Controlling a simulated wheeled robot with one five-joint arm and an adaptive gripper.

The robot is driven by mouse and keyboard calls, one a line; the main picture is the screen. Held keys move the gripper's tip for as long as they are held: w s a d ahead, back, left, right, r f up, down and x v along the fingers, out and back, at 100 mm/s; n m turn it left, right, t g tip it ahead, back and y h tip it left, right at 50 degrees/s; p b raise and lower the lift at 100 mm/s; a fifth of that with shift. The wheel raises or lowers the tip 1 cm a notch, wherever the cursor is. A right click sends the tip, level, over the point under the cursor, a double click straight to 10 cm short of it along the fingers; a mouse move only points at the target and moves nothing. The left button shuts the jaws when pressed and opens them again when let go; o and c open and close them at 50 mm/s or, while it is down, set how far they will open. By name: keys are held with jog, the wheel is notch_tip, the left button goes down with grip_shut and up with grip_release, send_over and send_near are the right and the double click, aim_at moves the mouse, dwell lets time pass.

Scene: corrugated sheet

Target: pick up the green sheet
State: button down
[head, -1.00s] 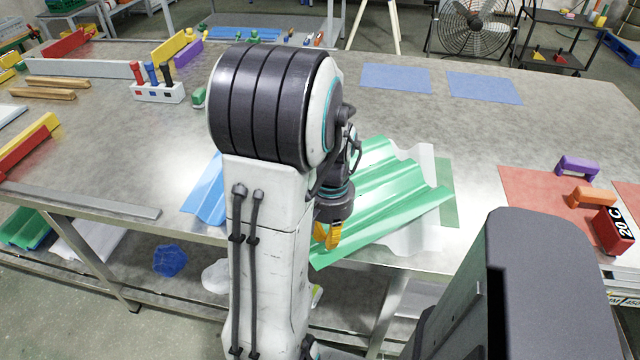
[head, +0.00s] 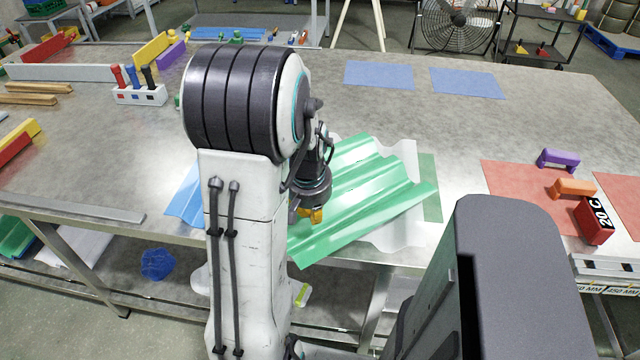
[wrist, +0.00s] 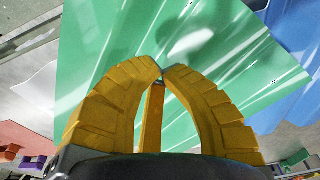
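The green sheet (head: 365,190) is corrugated and lies slanted on the table, its near corner past the front edge. A translucent white sheet (head: 403,160) lies partly under it, and a blue corrugated sheet (head: 184,198) shows left of my arm. My gripper (head: 311,217) is over the near left part of the green sheet. In the wrist view its yellow fingers (wrist: 162,72) come together at the tips, with the green sheet (wrist: 210,50) behind them. I see no sheet pinched between the tips; exact contact is hard to tell.
A green mat (head: 429,190) lies right of the sheets. Blue mats (head: 380,75) lie farther back. Red mats (head: 510,190), purple and orange blocks (head: 573,188) and a red block (head: 594,222) are at the right. The middle of the table behind the sheets is clear.

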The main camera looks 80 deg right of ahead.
aim_at(339, 192)
jog(key=d, duration=0.3)
jog(key=d+p, duration=0.1)
jog(key=d, duration=0.2)
jog(key=d+p, duration=0.1)
jog(key=d, duration=0.3)
jog(key=shift+w, duration=0.25)
jog(key=shift+d+f+b, duration=0.1)
jog(key=shift+f+b, duration=0.2)
jog(key=shift+f, duration=0.45)
jog(key=shift+f, duration=0.15)
jog(key=shift+a, duration=0.2)
